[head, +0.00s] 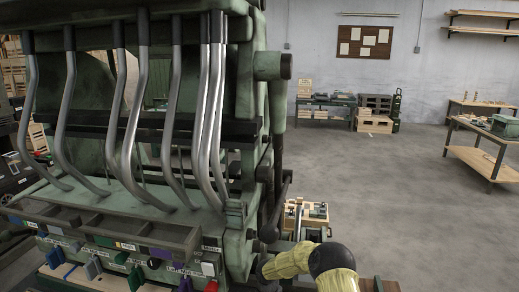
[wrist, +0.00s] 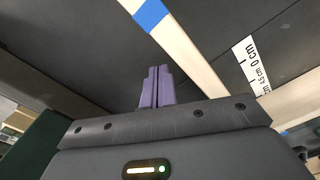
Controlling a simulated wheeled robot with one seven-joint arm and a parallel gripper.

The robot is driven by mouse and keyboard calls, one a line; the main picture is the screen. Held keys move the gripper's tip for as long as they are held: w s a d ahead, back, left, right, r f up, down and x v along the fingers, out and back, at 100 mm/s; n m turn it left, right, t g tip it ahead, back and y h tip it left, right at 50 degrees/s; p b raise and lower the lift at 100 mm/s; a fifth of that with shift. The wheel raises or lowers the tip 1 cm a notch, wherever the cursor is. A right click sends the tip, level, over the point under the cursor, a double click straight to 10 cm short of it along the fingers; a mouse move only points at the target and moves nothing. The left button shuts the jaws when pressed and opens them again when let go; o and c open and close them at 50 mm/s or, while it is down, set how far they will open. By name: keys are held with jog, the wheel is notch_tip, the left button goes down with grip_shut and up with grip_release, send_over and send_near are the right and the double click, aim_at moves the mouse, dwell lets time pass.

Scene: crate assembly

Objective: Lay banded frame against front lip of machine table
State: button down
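In the wrist view, a pale wooden strip with a blue band, seemingly part of the banded frame (wrist: 187,50), runs slantwise from the top left to behind my gripper's body. It lies over a dark flat surface, likely the machine table (wrist: 75,40). My gripper (wrist: 158,68) points at this surface, with its two purple fingers together and nothing visible between them. The fingertips are just left of the strip; I cannot tell whether they touch it. In the head view, the green machine (head: 238,215) fills the left side; my gripper and the frame are hidden there.
A white centimetre scale (wrist: 250,62) lies right of the strip, near another pale wooden piece (wrist: 295,103). In the head view, curved metal bars (head: 135,100) stand above a labelled tray (head: 110,225).

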jog(key=shift+f+b, duration=0.65)
jog(key=shift+f, duration=0.3)
jog(key=shift+r, duration=0.25)
jog(key=shift+s+a+f, duration=0.1)
jog(key=shift+s+a, duration=0.05)
jog(key=shift+s, duration=0.5)
jog(key=shift+s+a, duration=0.1)
jog(key=shift+s, duration=0.5)
dwell(0.4)
jog(key=shift+w+d, duration=0.15)
jog(key=shift+w, duration=0.45)
notch_tip(320, 180, up, 9)
jog(key=p, duration=0.5)
jog(key=shift+r, duration=0.2)
dwell(0.4)
